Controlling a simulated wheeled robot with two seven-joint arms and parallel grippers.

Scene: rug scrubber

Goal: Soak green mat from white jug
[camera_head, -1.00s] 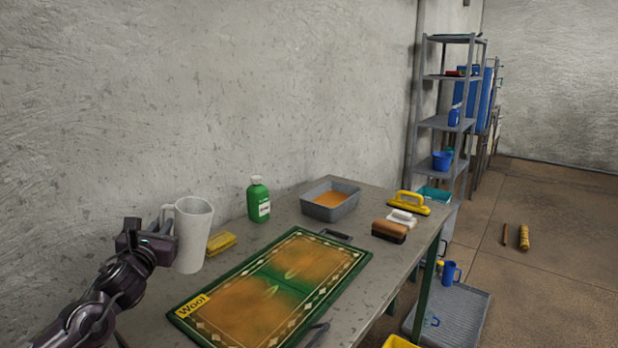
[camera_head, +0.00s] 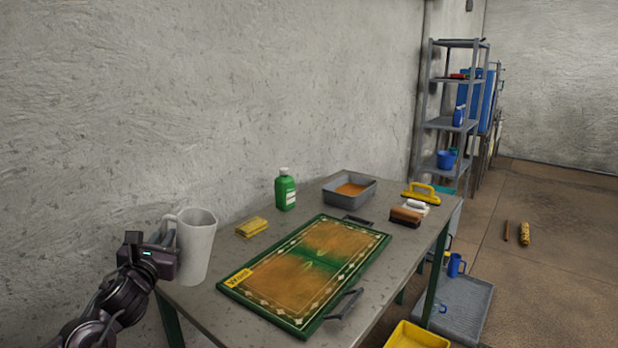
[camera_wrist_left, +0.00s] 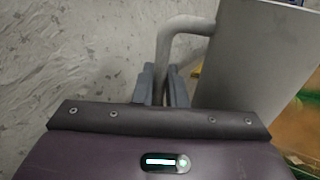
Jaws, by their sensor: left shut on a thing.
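The white jug (camera_head: 197,246) is upright at the near left end of the table. My left gripper (camera_head: 170,240) is shut on the jug's handle, on the left side of its body. The left wrist view shows the handle (camera_wrist_left: 182,42) between the fingers (camera_wrist_left: 163,85) and the jug body (camera_wrist_left: 258,70) to the right. The green mat (camera_head: 312,262), with brown stained areas and a yellow label, lies flat on the table to the right of the jug. The inside of the jug is hidden. My right gripper is not in view.
A yellow bin (camera_head: 418,338) is below. A metal shelf (camera_head: 452,122) stands farther back.

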